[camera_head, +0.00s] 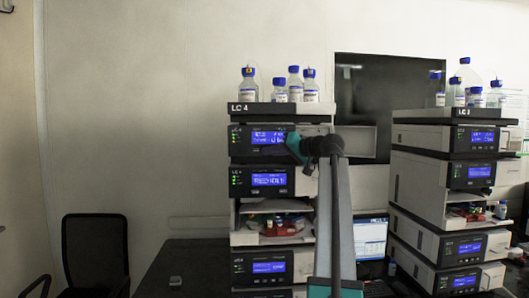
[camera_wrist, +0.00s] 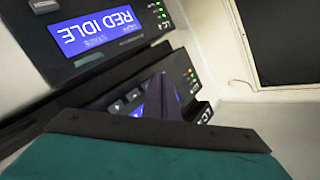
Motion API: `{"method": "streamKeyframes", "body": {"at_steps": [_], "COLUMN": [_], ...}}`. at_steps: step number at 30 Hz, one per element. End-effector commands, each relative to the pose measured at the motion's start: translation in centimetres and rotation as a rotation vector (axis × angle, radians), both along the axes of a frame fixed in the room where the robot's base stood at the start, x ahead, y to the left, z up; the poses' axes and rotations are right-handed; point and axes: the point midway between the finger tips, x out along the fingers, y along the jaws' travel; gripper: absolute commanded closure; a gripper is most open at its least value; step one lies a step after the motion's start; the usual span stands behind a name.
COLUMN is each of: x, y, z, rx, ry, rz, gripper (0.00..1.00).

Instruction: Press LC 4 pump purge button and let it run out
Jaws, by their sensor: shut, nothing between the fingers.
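The LC 4 stack stands left of centre in the head view, with its label on the top tray (camera_head: 240,108). Its uppermost module (camera_head: 240,152) has a lit blue display and green lights. My gripper (camera_head: 290,139) is at the right end of that display, with its teal part covering some of it. In the wrist view, upside down, my dark fingers (camera_wrist: 160,78) are shut and empty in front of this module's panel (camera_wrist: 122,105). They hide much of its display; small buttons show beside them. I cannot tell whether the fingertips touch, or which button is the purge button.
The module below (camera_head: 236,183) shows a lit display, reading RED IDLE in the wrist view (camera_wrist: 95,30). Blue-capped bottles (camera_head: 294,88) stand on the stack. The LC 3 stack (camera_head: 405,168) and a monitor (camera_head: 371,238) are to the right. A black chair (camera_head: 96,248) stands left.

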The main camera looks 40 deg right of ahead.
Motion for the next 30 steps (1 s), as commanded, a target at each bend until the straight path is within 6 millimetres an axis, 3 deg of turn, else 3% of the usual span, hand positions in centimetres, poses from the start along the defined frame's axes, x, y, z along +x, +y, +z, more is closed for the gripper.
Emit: {"method": "streamKeyframes", "body": {"at_steps": [30], "x": [0.66], "y": [-0.56], "z": [0.01], "rx": [0.000], "ry": [0.000], "rz": [0.000], "gripper": [1.00]}}
